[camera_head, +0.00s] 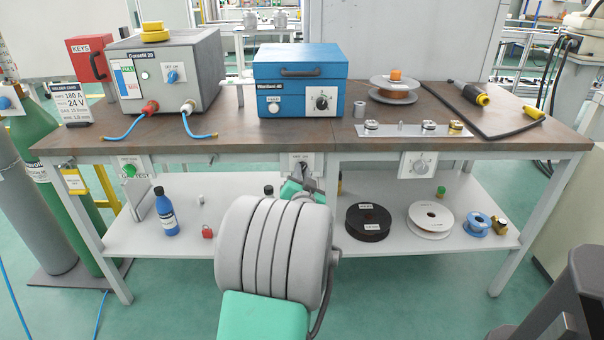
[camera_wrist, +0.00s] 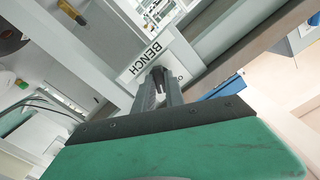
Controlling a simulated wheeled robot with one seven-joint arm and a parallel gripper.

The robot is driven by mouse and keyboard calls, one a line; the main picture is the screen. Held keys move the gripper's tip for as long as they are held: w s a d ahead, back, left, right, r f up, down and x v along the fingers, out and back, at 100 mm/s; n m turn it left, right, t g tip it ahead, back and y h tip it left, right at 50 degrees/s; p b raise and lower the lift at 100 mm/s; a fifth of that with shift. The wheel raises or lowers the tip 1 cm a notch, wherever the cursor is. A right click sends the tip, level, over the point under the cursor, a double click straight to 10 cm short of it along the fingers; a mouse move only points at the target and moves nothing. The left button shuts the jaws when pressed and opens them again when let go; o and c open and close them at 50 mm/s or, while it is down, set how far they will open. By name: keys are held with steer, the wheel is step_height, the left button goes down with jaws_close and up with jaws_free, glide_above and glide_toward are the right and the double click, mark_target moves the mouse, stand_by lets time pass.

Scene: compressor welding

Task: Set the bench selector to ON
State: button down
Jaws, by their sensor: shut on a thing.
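The bench selector plate (camera_head: 309,158) is a white plate on the front edge of the workbench, near its middle in the head view. The wrist view shows the same plate (camera_wrist: 152,55), labelled BENCH and appearing upside down. My gripper (camera_wrist: 160,76) is at the plate, its two grey fingers close together and shut on the dark selector knob (camera_wrist: 158,71). In the head view my arm and green gripper body hide the lower part of the plate. The knob is mostly covered by the fingers, so I cannot tell which position it points to.
The wooden workbench (camera_head: 230,140) carries a grey welder (camera_head: 170,75), a blue case (camera_head: 299,80) and a spool (camera_head: 394,88). Another plate with a grey dial (camera_head: 418,166) is to the right. The lower shelf (camera_head: 240,205) holds several spools and a blue bottle (camera_head: 166,212).

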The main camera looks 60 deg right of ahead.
steer(key=c, duration=1.4)
jaws_free()
steer(key=v, duration=0.7)
steer(key=shift+s+a+p, duration=0.15)
steer(key=shift+a+p, duration=0.15)
steer(key=shift+a, duration=0.1)
